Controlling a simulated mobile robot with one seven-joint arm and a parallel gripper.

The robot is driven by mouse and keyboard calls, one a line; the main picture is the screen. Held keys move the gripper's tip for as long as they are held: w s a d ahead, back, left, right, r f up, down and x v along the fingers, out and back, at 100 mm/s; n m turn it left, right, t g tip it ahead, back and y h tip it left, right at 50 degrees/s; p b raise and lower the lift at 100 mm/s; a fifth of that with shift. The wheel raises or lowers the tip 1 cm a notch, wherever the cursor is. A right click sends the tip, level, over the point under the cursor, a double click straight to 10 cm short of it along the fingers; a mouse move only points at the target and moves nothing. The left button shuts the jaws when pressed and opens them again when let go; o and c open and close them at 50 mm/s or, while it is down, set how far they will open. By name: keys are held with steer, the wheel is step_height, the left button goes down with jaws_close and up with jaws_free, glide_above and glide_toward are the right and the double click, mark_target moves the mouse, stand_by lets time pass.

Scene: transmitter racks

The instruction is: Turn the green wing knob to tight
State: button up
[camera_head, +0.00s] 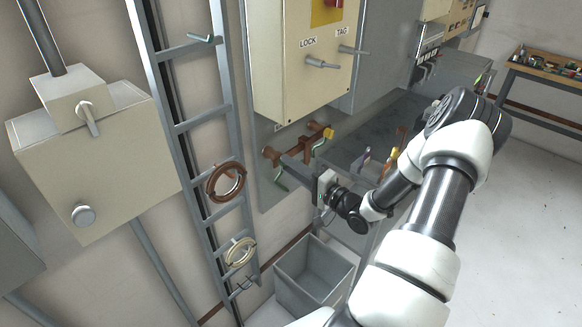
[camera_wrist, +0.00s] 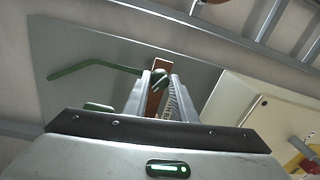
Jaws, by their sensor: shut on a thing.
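The green wing knob (camera_wrist: 159,75) shows between my fingertips in the wrist view, mostly covered by them. My gripper (camera_wrist: 161,80) is shut on it. A long bent green rod (camera_wrist: 92,66) runs left from near the fingertips. I cannot tell whether it is part of the knob. In the head view my gripper (camera_head: 285,158) reaches left to the grey back plate, below the copper-brown bar (camera_head: 300,146). The knob itself is hidden there. A green piece (camera_head: 280,179) shows just below the fingers. No tight mark is readable.
A beige switch box (camera_head: 295,70) with LOCK and TAG labels hangs above. A ladder rack (camera_head: 180,125) with hanging rings stands left. A grey open bin (camera_head: 312,275) stands below my gripper. A clear panel edge (camera_head: 335,165) is close to my wrist. Open floor lies right.

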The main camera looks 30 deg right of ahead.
steer(key=o, duration=1)
steer(key=shift+o, duration=0.2)
steer(key=v, duration=1.7)
steer(key=shift+s+b, duration=0.3)
steer(key=shift+b, duration=0.05)
steer(key=shift+f, duration=0.15)
